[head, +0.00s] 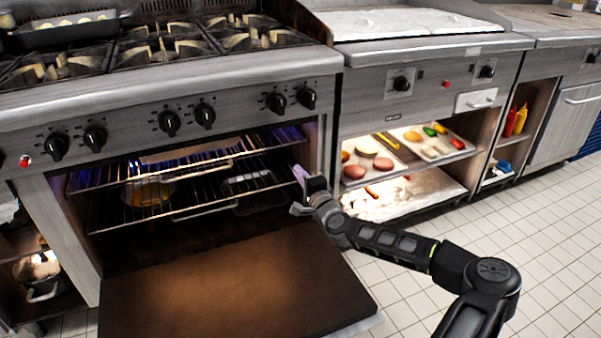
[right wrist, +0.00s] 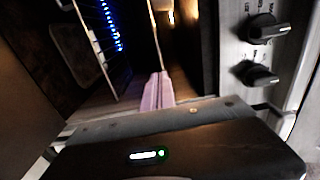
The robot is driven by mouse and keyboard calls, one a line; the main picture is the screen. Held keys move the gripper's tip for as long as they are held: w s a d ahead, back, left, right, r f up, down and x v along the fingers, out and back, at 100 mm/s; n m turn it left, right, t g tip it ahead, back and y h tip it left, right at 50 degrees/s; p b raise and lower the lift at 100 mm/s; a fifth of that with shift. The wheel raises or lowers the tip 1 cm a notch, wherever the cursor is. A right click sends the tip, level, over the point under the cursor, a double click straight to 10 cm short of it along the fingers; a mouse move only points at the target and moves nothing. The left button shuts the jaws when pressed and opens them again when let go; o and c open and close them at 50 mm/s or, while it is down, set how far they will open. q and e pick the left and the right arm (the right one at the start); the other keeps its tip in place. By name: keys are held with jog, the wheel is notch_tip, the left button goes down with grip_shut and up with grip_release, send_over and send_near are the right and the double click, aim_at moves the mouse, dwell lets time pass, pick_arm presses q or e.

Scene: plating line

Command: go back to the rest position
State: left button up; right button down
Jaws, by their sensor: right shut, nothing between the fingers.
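My right gripper (head: 301,176) is at the right side of the open oven's mouth, by the right end of the racks. Its pale purple fingers point toward the oven; they look closed together with nothing held, and they also show in the right wrist view (right wrist: 158,90). My right arm reaches in from the lower right of the head view. I cannot tell whether the fingers touch the oven frame. My left gripper is in neither view.
The oven door (head: 225,290) is folded down in front of the oven. Wire racks (head: 190,178) hold a yellowish pot (head: 149,193). Right of the oven, a shelf carries trays of food (head: 372,160). Control knobs (head: 277,103) project above the opening. Tiled floor (head: 545,235) at right is clear.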

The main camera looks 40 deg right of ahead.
jog(key=shift+s+a, duration=0.1)
jog(key=shift+s, duration=0.15)
dwell(0.4)
